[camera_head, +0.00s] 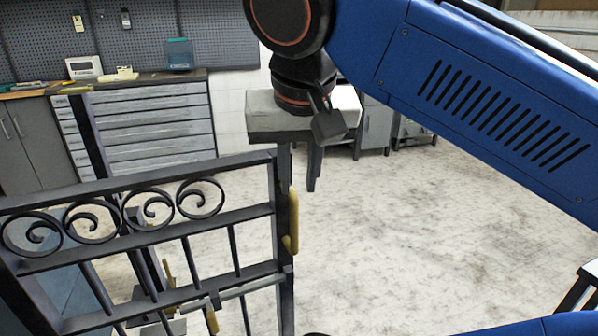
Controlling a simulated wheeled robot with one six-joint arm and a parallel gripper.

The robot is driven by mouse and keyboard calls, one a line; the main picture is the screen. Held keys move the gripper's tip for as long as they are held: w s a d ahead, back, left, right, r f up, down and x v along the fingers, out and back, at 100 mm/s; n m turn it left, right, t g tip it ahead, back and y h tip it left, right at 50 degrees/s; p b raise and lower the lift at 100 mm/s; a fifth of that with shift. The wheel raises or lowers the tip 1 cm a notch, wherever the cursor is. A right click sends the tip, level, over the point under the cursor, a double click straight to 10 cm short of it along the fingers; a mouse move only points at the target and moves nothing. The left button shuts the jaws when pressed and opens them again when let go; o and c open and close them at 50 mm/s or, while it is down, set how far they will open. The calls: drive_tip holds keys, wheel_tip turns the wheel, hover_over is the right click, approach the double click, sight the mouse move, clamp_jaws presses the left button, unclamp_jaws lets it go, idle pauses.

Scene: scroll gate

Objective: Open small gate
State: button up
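The small gate (140,190) is dark metal with scrolls under its top rail and thin upright bars below. It fills the lower left of the head view, and its lower part runs out of the picture. A yellow handle (292,222) stands on its right-hand upright. A grey bar (235,292) runs across its lower rail near that upright. I cannot tell whether the gate is latched. The dark end of my arm, with my gripper (328,124), hangs above the gate's right end, apart from the handle. Its fingers cannot be made out.
A light-topped stand (266,112) with dark legs is behind my arm's end. A grey drawer cabinet (155,130) stands at the back left, under a pegboard. Pale open floor (420,220) lies right of the gate. A dark-legged table edge (590,275) shows at the right.

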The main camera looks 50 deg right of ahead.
drive_tip(key=shift+s+a+r, duration=0.1)
drive_tip(key=shift+r, duration=0.25)
idle(0.7)
